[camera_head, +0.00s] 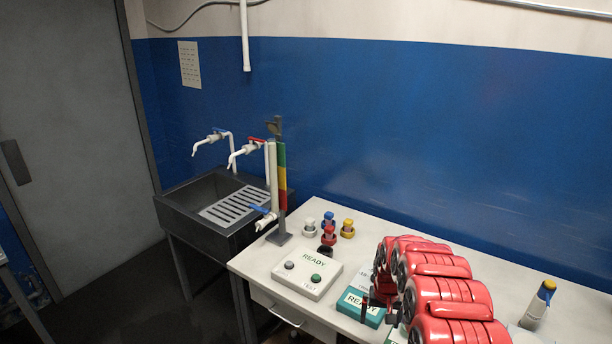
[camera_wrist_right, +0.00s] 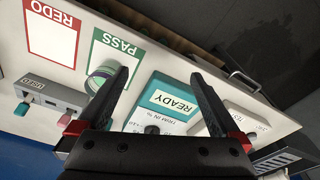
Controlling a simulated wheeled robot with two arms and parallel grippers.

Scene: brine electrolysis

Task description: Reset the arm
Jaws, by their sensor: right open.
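My right arm comes in from the lower right of the head view, its red segments covering the right part of the white table (camera_head: 330,220). My right gripper (camera_wrist_right: 163,82) is open and empty. In the wrist view its two black fingers spread wide, with the teal READY box (camera_wrist_right: 172,98) beyond and between them. A round green-rimmed item (camera_wrist_right: 103,76) shows just beside the left finger. In the head view the teal box (camera_head: 358,307) is partly hidden by my right gripper. My left gripper does not show.
A white READY/TEST box (camera_head: 305,274) and several coloured plugs (camera_head: 329,231) stand on the table. A tall striped post (camera_head: 282,180) stands beside the sink (camera_head: 195,203). A capped bottle (camera_head: 537,308) is at right. REDO (camera_wrist_right: 52,32) and PASS (camera_wrist_right: 116,48) cards lie near a grey device (camera_wrist_right: 55,93).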

